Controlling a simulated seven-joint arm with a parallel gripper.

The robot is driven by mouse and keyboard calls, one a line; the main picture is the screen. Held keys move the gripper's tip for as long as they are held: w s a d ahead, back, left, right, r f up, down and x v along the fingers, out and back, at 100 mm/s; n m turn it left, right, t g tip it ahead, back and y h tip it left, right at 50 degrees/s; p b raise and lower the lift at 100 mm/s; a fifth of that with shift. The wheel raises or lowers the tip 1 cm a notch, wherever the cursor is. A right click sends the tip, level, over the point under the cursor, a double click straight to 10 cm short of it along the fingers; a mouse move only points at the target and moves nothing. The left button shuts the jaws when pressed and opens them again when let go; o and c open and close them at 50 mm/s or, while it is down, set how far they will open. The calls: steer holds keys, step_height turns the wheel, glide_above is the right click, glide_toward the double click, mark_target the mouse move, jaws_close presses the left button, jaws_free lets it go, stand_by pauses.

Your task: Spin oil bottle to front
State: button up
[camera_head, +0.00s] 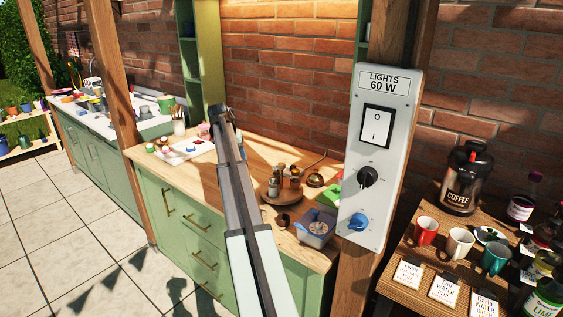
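A round wooden turntable (268,199) stands on the wooden counter, right of my arm. A few small bottles and jars stand close together on it. One slim brownish bottle (273,187) is at its left front and another container (295,179) is at its right. They are too small to tell which is the oil bottle. My arm rises from the bottom of the view, and its dark far end (222,115) is above the counter, left of and apart from the turntable. Whether its fingers are open or shut is too small to make out.
A copper-coloured bowl or bell (314,180) and a green item (328,195) are right of the turntable. A plastic tub (315,228) is at the counter's front. A tray with lids (188,149) lies left. A post with a switch panel (378,160) stands at right.

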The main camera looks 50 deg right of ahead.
mark_target(281, 164)
steer(key=s+d+r+m+y, duration=0.25)
steer(key=s+d+r, duration=0.25)
steer(key=s+r, duration=0.25)
steer(key=s+d+r+m+y, duration=0.1)
steer(key=s+d+r+m, duration=0.25)
steer(key=s+r, duration=0.35)
steer(key=f, duration=1)
steer(key=s+f, duration=0.1)
steer(key=f, duration=0.4)
steer(key=shift+d, duration=0.25)
steer(key=shift+c, duration=0.5)
jaws_close()
